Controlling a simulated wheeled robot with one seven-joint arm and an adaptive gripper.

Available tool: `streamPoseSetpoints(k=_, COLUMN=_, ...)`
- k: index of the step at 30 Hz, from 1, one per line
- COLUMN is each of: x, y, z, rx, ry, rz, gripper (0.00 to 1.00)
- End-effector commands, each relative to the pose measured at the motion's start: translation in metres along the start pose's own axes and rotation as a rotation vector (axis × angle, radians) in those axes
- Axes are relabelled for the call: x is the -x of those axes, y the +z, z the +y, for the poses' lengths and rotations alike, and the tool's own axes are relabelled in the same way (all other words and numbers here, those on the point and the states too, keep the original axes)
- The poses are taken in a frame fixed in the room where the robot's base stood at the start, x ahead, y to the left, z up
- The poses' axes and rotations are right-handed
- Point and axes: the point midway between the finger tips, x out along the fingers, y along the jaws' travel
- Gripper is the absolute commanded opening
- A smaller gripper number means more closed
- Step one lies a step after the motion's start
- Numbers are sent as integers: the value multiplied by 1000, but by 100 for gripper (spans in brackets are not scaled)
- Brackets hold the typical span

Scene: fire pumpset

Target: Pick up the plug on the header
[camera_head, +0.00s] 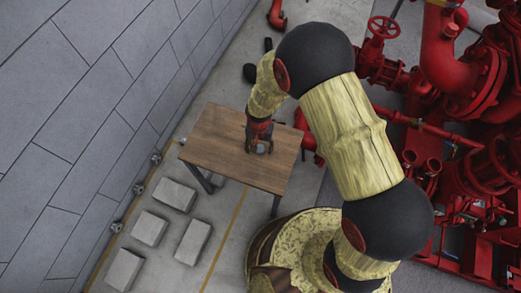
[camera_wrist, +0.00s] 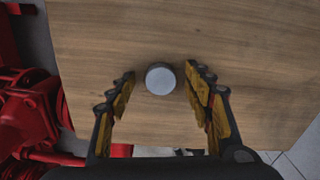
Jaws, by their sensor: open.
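In the wrist view a small round grey-white piece (camera_wrist: 160,79), which looks like the plug, is on the wooden table top (camera_wrist: 235,25), with no header visible beneath it. My gripper (camera_wrist: 160,82) is open, with one finger on each side of the piece and a gap between it and both fingers. In the head view my gripper (camera_head: 259,147) is over the table (camera_head: 215,130), and the plug cannot be made out there.
Red pumps and pipes (camera_head: 455,75) fill the right side, with a red handwheel (camera_head: 383,27) near the top. Several grey blocks (camera_head: 150,229) lie on the floor left of the table. A grey tiled wall (camera_head: 80,90) is at the left.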

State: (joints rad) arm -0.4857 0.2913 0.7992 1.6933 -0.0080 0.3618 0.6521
Motion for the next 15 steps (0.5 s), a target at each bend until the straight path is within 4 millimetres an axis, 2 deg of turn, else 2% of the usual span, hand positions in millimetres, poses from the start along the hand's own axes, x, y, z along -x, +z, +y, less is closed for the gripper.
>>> streamPoseSetpoints(k=4, x=2, y=0, z=0, rx=0, ry=-1, rz=1, gripper=51)
streamPoseSetpoints(k=15, x=2, y=0, z=0, rx=0, ry=0, rz=0, gripper=30)
